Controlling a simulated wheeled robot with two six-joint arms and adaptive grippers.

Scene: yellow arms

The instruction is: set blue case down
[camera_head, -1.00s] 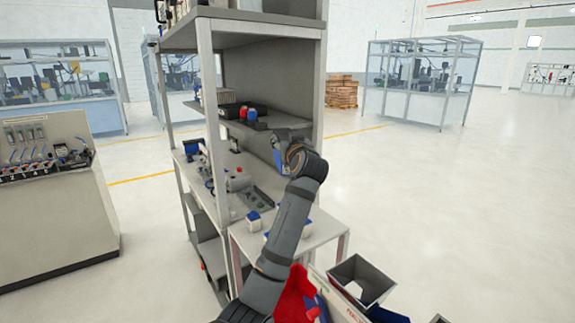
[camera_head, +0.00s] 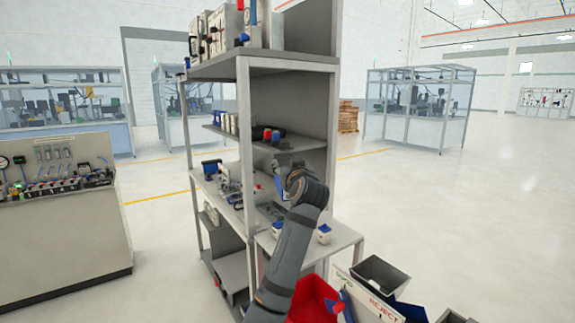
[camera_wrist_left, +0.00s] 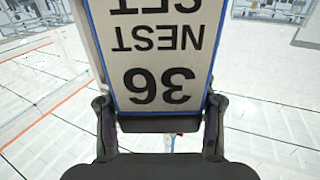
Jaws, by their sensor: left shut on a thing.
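The blue case (camera_wrist_left: 160,60) fills the middle of the left wrist view, with a pale label reading "36 NEST SET" upside down and a thin blue border. My left gripper (camera_wrist_left: 160,112) is shut on it, one finger at each side. In the head view, the left gripper (camera_head: 290,166) is in the air in front of the grey shelf unit, above the low side table (camera_head: 345,236). Only a small part of the case shows there, mostly hidden by my wrist. My right gripper is not in view.
The shelf unit (camera_head: 245,130) has upright posts and shelves holding several devices. Small white and blue boxes, one of them (camera_head: 323,233), stand on the side table. A red bin (camera_head: 312,300) and a REJECT chute (camera_head: 378,305) are at the lower right. Open floor lies right.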

